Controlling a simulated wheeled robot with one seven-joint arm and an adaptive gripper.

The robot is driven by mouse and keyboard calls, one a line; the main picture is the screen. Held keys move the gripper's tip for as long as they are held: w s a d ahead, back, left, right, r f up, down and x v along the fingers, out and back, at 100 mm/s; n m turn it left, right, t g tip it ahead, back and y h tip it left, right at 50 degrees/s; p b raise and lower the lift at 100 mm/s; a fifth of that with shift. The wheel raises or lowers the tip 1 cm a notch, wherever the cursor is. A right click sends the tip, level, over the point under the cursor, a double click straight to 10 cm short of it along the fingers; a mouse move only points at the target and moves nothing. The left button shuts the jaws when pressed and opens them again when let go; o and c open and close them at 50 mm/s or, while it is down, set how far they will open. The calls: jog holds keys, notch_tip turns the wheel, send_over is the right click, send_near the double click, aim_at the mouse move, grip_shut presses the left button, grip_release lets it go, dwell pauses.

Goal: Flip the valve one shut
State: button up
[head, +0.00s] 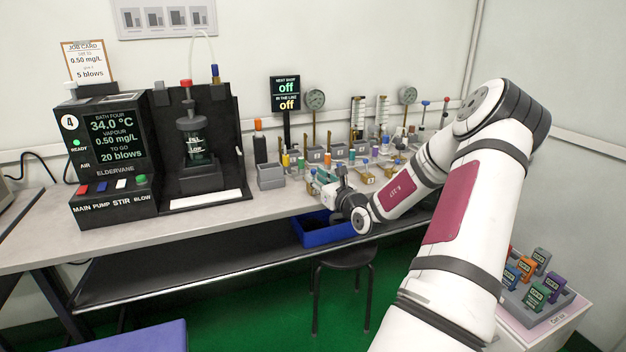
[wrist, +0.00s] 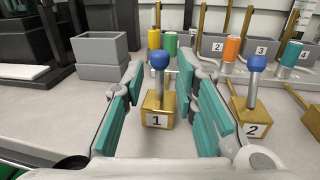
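Valve one is a brass block labelled "1" (wrist: 158,110) on the bench, with an upright metal lever topped by a blue ball (wrist: 159,60) in the wrist view. My gripper (wrist: 160,115) is open, its teal-padded fingers on either side of the valve one block with visible gaps. In the head view my gripper (head: 328,180) is low over the bench's front edge and hides most of valve one. Valve two, a brass block labelled "2" (wrist: 251,118) with its own blue-topped lever, stands just right of the right finger.
Grey holders (wrist: 100,52) stand behind to the left. Numbered grey blocks with coloured cylinders (wrist: 232,48) line the back. Another brass valve (wrist: 302,110) is at the right. A small screen (head: 286,93) reads "next drop off, in the line off". A blue bin (head: 322,229) sits below the bench edge.

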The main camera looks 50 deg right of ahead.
jog(key=shift+x, duration=1.1)
grip_shut()
